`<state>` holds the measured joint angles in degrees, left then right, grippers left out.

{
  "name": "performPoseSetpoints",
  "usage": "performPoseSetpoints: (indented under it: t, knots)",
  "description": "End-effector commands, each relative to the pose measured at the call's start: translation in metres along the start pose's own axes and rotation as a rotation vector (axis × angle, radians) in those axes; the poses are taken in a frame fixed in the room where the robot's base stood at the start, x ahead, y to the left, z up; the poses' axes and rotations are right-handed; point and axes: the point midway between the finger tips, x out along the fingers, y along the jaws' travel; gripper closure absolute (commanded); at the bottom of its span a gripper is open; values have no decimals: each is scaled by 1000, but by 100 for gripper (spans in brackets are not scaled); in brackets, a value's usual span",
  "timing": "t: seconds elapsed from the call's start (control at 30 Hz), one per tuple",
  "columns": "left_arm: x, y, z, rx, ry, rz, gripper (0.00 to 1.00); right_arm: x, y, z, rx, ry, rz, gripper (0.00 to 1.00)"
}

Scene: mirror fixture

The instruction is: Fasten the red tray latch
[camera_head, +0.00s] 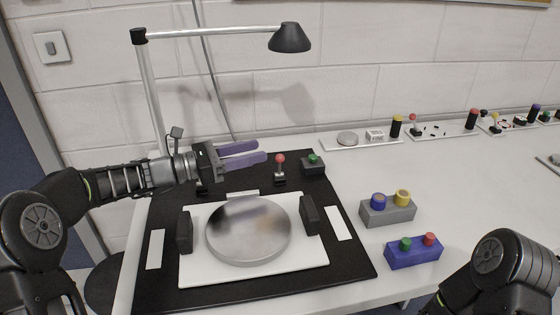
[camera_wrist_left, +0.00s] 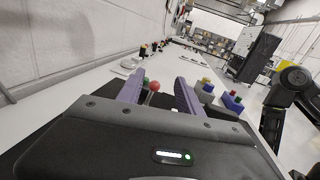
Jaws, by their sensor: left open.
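A red-knobbed lever (camera_head: 280,160), which looks like the tray latch, stands upright on the black base plate behind the white tray (camera_head: 190,270). A round silver mirror disc (camera_head: 248,230) lies on the tray between two black blocks. My left gripper (camera_head: 262,151) is open and empty. Its purple fingers point right, with their tips just left of the red knob in the head view. In the left wrist view, the red knob (camera_wrist_left: 154,86) shows between the open fingers (camera_wrist_left: 160,78), nearer the left one. My right gripper is out of view; only its arm shows at lower right.
A green-button box (camera_head: 313,165) stands right of the lever. A grey block (camera_head: 388,210) and a blue block (camera_head: 413,252) with coloured knobs sit right of the plate. A lamp (camera_head: 290,38) overhangs behind. Small boards line the wall; the right table is mostly clear.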

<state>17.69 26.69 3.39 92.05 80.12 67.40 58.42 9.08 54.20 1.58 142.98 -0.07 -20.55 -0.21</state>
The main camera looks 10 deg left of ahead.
Motion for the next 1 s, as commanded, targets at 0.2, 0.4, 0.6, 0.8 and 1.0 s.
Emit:
performPoseSetpoints:
  t: [0.2,0.4,0.6,0.8,1.0]
  knots:
    - [7,1,-43,-1,0,-3,57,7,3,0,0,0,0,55]
    - [50,1,-41,0,0,-3,57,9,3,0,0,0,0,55]
    - [71,2,-41,-1,1,0,57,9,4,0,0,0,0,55]
    - [75,2,-40,-1,1,1,57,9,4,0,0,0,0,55]
    - [75,2,-40,-1,1,1,60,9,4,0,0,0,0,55]
